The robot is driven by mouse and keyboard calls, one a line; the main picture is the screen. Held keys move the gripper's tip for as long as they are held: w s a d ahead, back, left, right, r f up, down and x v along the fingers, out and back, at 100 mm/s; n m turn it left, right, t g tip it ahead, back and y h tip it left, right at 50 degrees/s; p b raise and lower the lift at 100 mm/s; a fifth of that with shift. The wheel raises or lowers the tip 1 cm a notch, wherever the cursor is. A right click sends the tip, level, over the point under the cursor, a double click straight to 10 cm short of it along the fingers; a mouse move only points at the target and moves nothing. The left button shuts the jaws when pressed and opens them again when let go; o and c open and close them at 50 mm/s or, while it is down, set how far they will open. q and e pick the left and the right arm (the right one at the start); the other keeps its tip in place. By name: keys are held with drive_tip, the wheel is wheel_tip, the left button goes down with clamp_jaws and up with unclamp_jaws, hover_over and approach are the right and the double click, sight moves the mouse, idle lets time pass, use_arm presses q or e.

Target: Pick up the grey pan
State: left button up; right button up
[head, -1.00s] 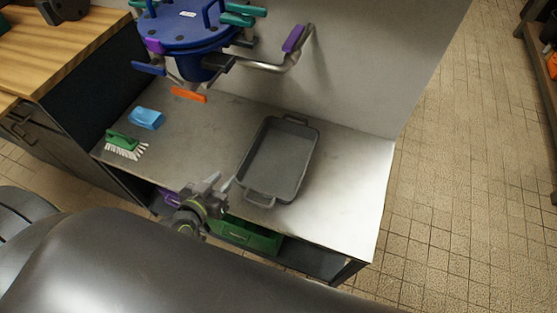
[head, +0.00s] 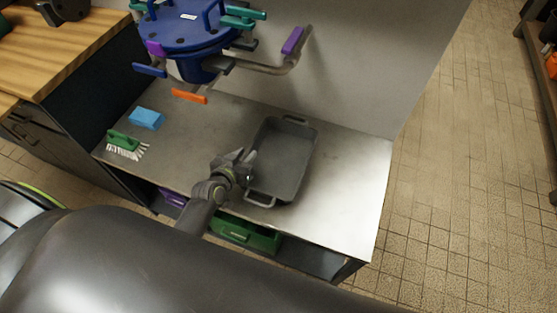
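The grey pan (head: 284,160) is a rectangular, empty pan with a handle at each short end. It lies flat on the metal bench top, with its near handle close to the bench's front edge. My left gripper (head: 251,168) is at the pan's left long side, near the near-left corner. Its fingers look spread apart, with the tips at or just over the left rim. I cannot tell whether they touch the pan. My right gripper is not in view.
The metal bench (head: 345,185) is clear right of the pan. A blue sponge (head: 147,118) and green brush (head: 124,142) lie at left. A green crate (head: 246,233) sits below.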

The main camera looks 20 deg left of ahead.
use_arm(q)
drive_tip(key=shift+x, duration=1)
clamp_jaws()
